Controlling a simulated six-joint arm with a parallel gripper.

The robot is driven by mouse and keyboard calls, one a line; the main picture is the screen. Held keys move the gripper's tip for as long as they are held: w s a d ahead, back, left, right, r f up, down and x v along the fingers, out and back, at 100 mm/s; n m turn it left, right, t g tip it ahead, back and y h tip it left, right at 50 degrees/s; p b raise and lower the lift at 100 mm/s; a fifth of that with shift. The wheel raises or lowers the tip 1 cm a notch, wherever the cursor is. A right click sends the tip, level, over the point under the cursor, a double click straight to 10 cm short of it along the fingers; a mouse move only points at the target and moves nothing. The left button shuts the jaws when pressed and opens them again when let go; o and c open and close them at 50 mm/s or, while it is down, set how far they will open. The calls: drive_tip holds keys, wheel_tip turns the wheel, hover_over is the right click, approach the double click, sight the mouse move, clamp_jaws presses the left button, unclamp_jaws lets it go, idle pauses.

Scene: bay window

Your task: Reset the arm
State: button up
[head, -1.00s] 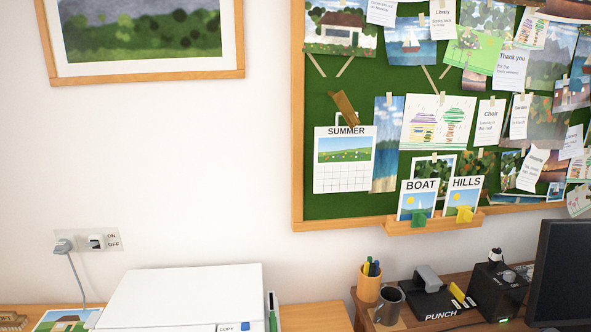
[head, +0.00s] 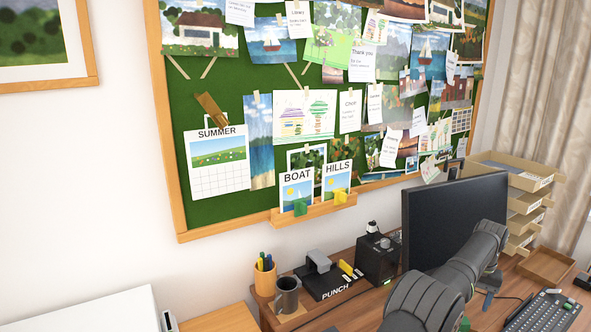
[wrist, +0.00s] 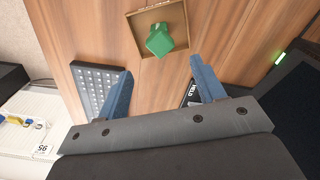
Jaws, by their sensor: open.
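My gripper (wrist: 160,68) is open in the wrist view, its two blue fingers spread over the wooden desk with nothing between them. A small square wooden tray (wrist: 134,19) lies beyond the fingertips, with a green block-like object (wrist: 160,40) in it. In the head view my grey arm (head: 455,280) reaches over the desk in front of the monitor (head: 440,215).
A keyboard (wrist: 90,85) lies beside the left finger; it also shows in the head view (head: 548,312). A dark labelled item is partly behind the right finger. A hole punch (head: 325,278), a mug (head: 287,296) and a pen pot (head: 264,277) stand left of the monitor. Stacked trays (head: 525,200) stand behind.

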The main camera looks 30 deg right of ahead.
wheel_tip(320, 180, down, 12)
drive_tip(key=shift+r, duration=0.15)
wheel_tip(320, 180, up, 4)
drive_tip(key=shift+f, duration=0.1)
drive_tip(key=s+a+r, duration=0.4)
drive_tip(key=s+r, duration=0.3)
drive_tip(key=s, duration=0.4)
drive_tip(key=w+a+m, duration=0.1)
drive_tip(key=w+a, duration=0.2)
drive_tip(key=a, duration=1.3)
drive_tip(key=w+a+m, duration=0.2)
drive_tip(key=w+a, duration=0.1)
drive_tip(key=a, duration=1.3)
drive_tip(key=shift+w+a+f+m, duration=0.2)
drive_tip(key=shift+a+f+m, duration=0.1)
drive_tip(key=shift+f, duration=0.1)
drive_tip(key=shift+d, duration=0.1)
drive_tip(key=s+d+r+n, duration=0.1)
drive_tip(key=d, duration=1.8)
drive_tip(key=shift+s+r+n, duration=0.15)
drive_tip(key=shift+r+n, duration=0.05)
drive_tip(key=shift+n, duration=0.2)
drive_tip(key=shift+d, duration=0.1)
